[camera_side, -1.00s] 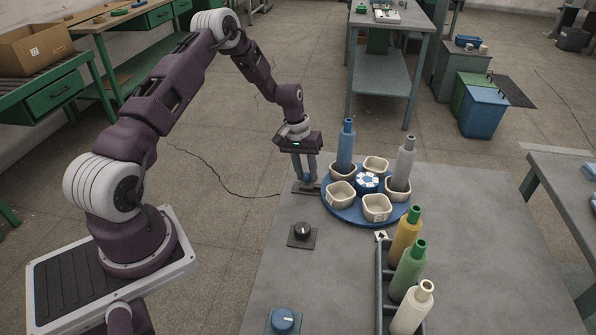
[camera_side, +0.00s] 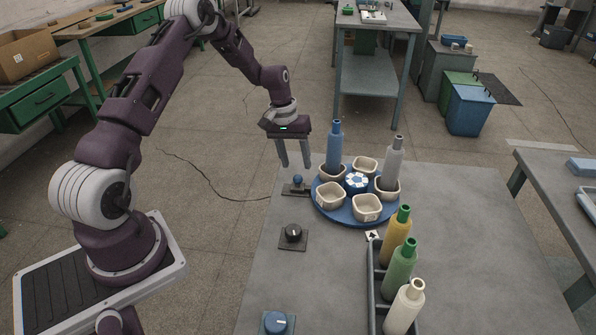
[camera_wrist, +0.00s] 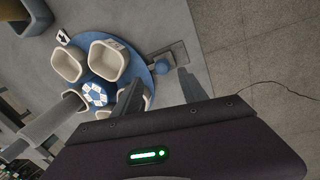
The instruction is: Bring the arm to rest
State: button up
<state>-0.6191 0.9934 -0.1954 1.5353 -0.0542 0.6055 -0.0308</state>
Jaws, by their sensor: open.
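My gripper (camera_side: 294,165) is open and empty in the side view, raised above a small blue-knobbed lever (camera_side: 297,182) at the table's far left edge. The fingers point down and stand apart from the knob. In the wrist view my gripper (camera_wrist: 158,88) shows its two dark fingers spread, with the blue knob (camera_wrist: 161,66) seen beyond them. The blue turntable (camera_side: 345,217) beside the lever carries several cream cups, with a blue bottle (camera_side: 334,145) and a grey bottle (camera_side: 392,160) standing in two of them.
A dark rack (camera_side: 376,290) at the front holds a yellow bottle (camera_side: 396,236), a green bottle (camera_side: 400,265) and a cream bottle (camera_side: 405,308). A black dial (camera_side: 293,233) and a blue dial (camera_side: 276,322) sit on the left of the table. The table's right part is clear.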

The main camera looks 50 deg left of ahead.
jog(key=shift+s+a+r, duration=0.1)
jog(key=shift+a+r, duration=0.05)
jog(key=shift+r, duration=0.75)
jog(key=s+d+r+m+y, duration=0.1)
jog(key=s+d+r, duration=0.15)
jog(key=r, duration=0.35)
jog(key=s+d+r+m+t, duration=0.1)
jog(key=s+d+r, duration=0.1)
jog(key=d+r, duration=0.35)
jog(key=s+d+r+m+y, duration=0.1)
jog(key=s+d+r, duration=0.15)
jog(key=r, duration=0.55)
jog(key=s+d+r+m+t, duration=0.1)
jog(key=s+d+r, duration=0.1)
jog(key=s, duration=0.5)
jog(key=s+d+r+m+t, duration=0.1)
jog(key=s+d, duration=0.3)
jog(key=s, duration=0.4)
jog(key=s+d+r+m+t, duration=0.1)
jog(key=s+d+r, duration=0.2)
jog(key=s, duration=0.5)
jog(key=shift+s+r+m, duration=0.2)
jog(key=shift+r+m, duration=0.15)
jog(key=shift+m, duration=0.05)
